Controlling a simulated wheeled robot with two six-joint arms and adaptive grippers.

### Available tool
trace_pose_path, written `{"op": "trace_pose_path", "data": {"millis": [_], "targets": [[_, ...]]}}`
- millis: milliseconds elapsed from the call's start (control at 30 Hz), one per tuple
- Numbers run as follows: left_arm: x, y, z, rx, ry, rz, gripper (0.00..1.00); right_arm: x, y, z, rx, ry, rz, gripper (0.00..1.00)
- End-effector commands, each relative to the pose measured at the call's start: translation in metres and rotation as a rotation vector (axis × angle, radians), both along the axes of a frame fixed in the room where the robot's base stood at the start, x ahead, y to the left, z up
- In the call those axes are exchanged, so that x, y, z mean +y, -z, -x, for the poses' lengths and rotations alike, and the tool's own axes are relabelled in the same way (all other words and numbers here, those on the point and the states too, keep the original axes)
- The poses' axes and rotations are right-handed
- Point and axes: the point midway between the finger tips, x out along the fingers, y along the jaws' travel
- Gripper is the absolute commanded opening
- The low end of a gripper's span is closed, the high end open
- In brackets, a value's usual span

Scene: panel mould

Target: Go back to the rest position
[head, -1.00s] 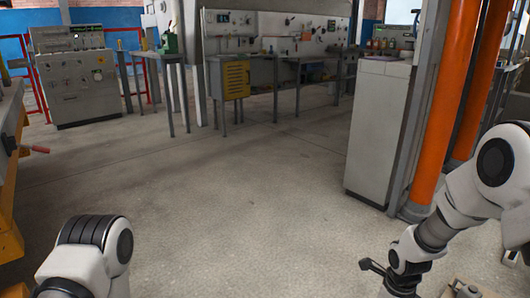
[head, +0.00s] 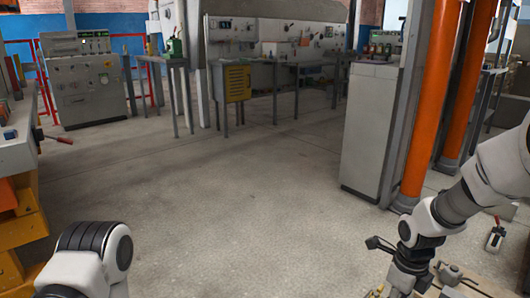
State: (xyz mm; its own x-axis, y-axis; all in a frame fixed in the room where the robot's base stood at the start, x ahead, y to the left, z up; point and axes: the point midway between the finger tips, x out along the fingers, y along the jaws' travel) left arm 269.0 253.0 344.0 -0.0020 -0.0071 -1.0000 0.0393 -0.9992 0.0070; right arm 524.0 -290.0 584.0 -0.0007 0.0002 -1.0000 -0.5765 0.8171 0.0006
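My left arm shows only as a white and black joint at the lower left of the head view, and its gripper is out of the picture. My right arm comes in from the right and bends down to the bottom edge. A dark bracket sticks out to the left of its wrist. The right gripper itself is below the picture edge, so I cannot see its fingers or anything in them.
An orange bench (head: 22,215) stands close on the left. A tall grey cabinet (head: 368,135) and orange pillars (head: 428,105) stand on the right. A control console (head: 84,85) and workbenches (head: 238,82) line the back. The middle floor (head: 225,190) is clear.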

Motion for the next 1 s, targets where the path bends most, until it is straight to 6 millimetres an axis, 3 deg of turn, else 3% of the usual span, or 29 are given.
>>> {"op": "trace_pose_path", "data": {"millis": [167, 367, 567, 633, 800, 900, 1000], "targets": [[0.0, 0.0, -0.001, -0.002, 0.0, 0.0, 1.0, 0.001, 0.04, 0.019, 0.091, -0.004, 0.004, 0.27], [0.0, 0.0, 0.0, -0.001, 0.0, 0.0, 1.0, 0.005, 0.088, 0.061, 0.23, -0.013, 0.009, 0.27], [0.0, 0.0, 0.0, 0.0, 0.0, 0.0, 1.0, 0.014, 0.143, 0.125, 0.372, -0.052, -0.007, 0.27], [0.0, 0.0, 0.0, 0.0, 0.0, 0.0, 1.0, 0.018, 0.165, 0.156, 0.413, -0.132, -0.033, 0.27], [0.0, 0.0, 0.0, 0.0, 0.0, 0.0, 1.0, 0.033, 0.22, 0.248, 0.44, -0.582, -0.167, 0.27], [0.0, 0.0, 0.0, 0.0, 0.0, 0.0, 1.0, 0.039, 0.235, 0.285, 0.377, -0.941, -0.24, 0.27], [0.0, 0.0, 0.0, 0.0, 0.0, 0.0, 1.0, 0.041, 0.241, 0.301, 0.278, -1.308, -0.265, 0.27]]}}
